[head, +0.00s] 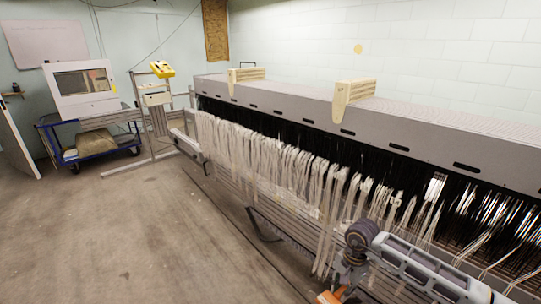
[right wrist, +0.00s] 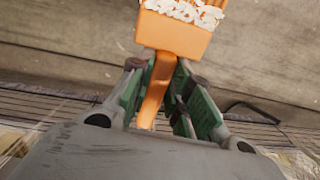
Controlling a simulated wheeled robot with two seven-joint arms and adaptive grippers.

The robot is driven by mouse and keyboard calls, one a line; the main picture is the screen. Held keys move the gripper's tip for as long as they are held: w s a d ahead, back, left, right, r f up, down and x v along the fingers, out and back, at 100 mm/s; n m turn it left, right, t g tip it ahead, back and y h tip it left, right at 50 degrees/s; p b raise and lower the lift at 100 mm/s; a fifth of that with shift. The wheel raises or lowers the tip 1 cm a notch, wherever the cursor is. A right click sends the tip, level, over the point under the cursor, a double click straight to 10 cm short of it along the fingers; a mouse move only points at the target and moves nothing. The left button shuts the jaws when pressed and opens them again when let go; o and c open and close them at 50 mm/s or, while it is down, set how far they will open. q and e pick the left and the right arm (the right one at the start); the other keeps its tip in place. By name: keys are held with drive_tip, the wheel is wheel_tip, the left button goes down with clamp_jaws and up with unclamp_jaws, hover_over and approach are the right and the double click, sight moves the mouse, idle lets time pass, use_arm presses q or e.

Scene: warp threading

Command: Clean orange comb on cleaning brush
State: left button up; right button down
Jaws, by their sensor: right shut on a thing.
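The orange comb (right wrist: 174,30) shows in the right wrist view, with white fluff caught among its teeth at the top edge of the picture. My right gripper (right wrist: 165,92) is shut on the comb's handle, which runs down between the green-padded fingers. In the head view a small orange piece of the comb (head: 331,297) shows at the bottom edge, by my right gripper (head: 346,288), low in front of the hanging threads. The ends of the teeth are cut off by the frame. I cannot make out a cleaning brush in either view. My left gripper is not in view.
A long grey machine (head: 300,112) with hanging pale thread bundles (head: 262,160) runs along the right. A blue cart (head: 62,138) and a stand with a yellow-topped box (head: 161,70) are at the back left. The concrete floor (head: 120,230) at left is clear.

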wheel_tip(320, 180, up, 3)
drive_tip(key=n, duration=0.3)
drive_tip(key=n+p, duration=0.1)
drive_tip(key=n, duration=0.1)
drive_tip(key=shift+w+a+n+h, duration=0.1)
drive_tip(key=shift+a+n+h, duration=0.05)
drive_tip(key=shift+n+h, duration=0.2)
wheel_tip(320, 180, up, 2)
drive_tip(key=n, duration=0.2)
drive_tip(key=n+p, duration=0.1)
drive_tip(key=n, duration=0.2)
drive_tip(key=shift+a+g+h, duration=0.1)
drive_tip(key=shift+g+h, duration=0.15)
drive_tip(key=shift+g, duration=0.05)
